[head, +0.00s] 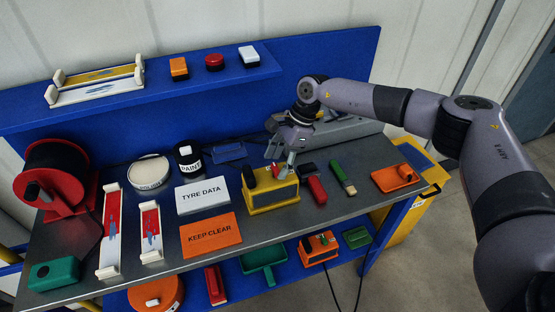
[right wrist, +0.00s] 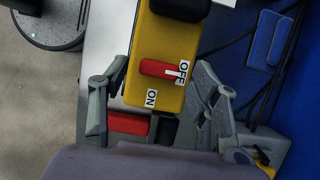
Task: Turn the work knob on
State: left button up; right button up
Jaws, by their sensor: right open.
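The yellow work box (head: 272,198) stands on the grey bench, right of the orange sign. In the right wrist view the yellow box (right wrist: 150,95) shows its red knob (right wrist: 155,69), with OFF and ON labels beside it. The knob's white mark lies at the OFF label. My right gripper (head: 281,160) is open just above and behind the box in the head view. In the right wrist view its fingers (right wrist: 158,88) spread to either side of the box, with the knob between them; contact cannot be told. My left gripper is not in view.
A blue shelf (head: 130,103) runs behind the bench.

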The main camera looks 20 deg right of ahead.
jog(key=shift+a+f, duration=0.25)
jog(key=shift+f, duration=0.35)
jog(key=shift+c, duration=0.6)
jog(key=c, duration=1)
